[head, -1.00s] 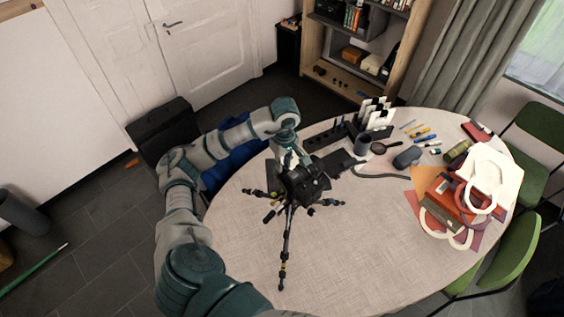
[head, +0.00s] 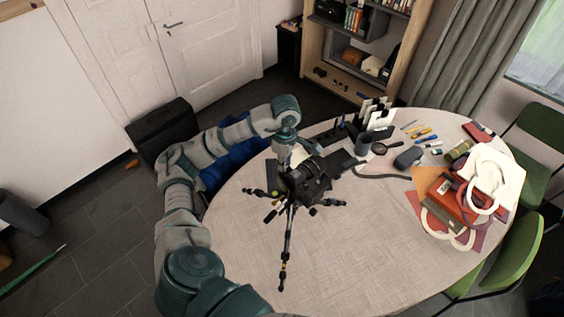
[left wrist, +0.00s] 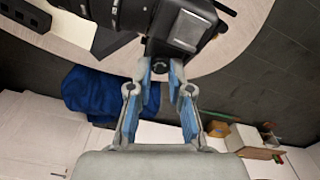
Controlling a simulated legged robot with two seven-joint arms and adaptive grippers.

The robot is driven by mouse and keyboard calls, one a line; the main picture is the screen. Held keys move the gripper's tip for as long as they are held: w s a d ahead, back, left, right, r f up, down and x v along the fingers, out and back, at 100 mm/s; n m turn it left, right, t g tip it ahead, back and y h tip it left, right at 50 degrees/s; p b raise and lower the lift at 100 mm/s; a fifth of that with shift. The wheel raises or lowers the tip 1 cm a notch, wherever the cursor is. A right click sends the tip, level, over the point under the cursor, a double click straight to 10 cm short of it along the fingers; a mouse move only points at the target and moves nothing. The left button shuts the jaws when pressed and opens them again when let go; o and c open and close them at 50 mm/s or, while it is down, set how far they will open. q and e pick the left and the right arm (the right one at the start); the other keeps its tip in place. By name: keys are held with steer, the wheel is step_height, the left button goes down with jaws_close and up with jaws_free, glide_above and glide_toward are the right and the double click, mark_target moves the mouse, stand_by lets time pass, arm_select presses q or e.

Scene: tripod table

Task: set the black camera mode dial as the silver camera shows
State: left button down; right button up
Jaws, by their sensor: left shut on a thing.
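The black camera (head: 310,182) sits on a small black tripod (head: 287,240) standing on the round table. In the left wrist view, the camera (left wrist: 187,32) fills the top, with its lens at upper left and a grey panel facing me. My left gripper (head: 288,167) reaches the camera's far-left side in the head view. In the left wrist view, its fingertips (left wrist: 161,67) close at the camera body's lower edge. The mode dial cannot be made out; the fingertips may hide it. I cannot pick out a silver camera. My right gripper is out of view.
The round table (head: 360,240) is clear in front and right of the tripod. A grey mug (head: 363,145), a dark case (head: 408,157) and pens lie behind. A red bag (head: 450,195) lies at right. A green chair (head: 510,255) stands beside the table.

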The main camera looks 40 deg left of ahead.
arm_select(q)
steer(key=shift+w, duration=0.1)
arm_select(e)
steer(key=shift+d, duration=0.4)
arm_select(q)
steer(key=shift+a+f, duration=0.1)
steer(key=c, duration=1.3)
jaws_free()
steer(key=shift+o, duration=1.1)
steer(key=shift+w, duration=0.2)
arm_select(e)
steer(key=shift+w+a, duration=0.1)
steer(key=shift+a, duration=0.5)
